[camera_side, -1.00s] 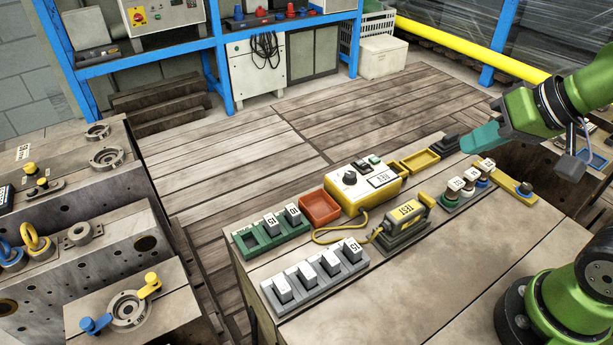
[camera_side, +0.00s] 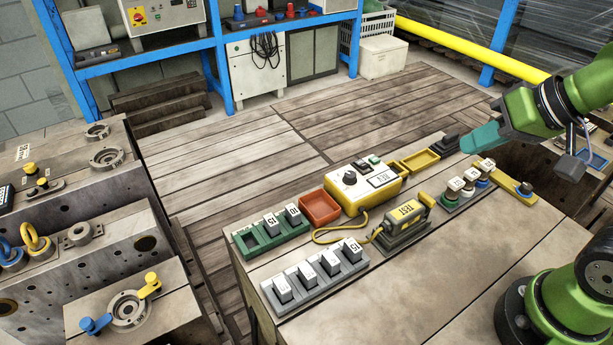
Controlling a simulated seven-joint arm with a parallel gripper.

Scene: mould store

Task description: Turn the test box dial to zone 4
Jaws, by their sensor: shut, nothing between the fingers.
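The test box (camera_side: 353,202) is a yellow case with a white top panel, standing near the middle of the bench. Its dial (camera_side: 350,177) is a dark round knob at the panel's left. Beside it are small buttons and a display (camera_side: 382,179) whose reading is too small to make out. The zone the dial points to is also too small to read. My gripper (camera_side: 470,142) has teal fingers and is shut and empty. It is right of the test box, close to a small black block (camera_side: 449,143) at the bench's back edge, and away from the dial.
A yellow test plug (camera_side: 409,212) sits in a grey holder, its cable running to the box. A red tray (camera_side: 320,207), a yellow tray (camera_side: 420,161), a green rack (camera_side: 270,238), a grey rack (camera_side: 316,277) and labelled knobs (camera_side: 467,185) surround it. The bench front (camera_side: 470,255) is clear.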

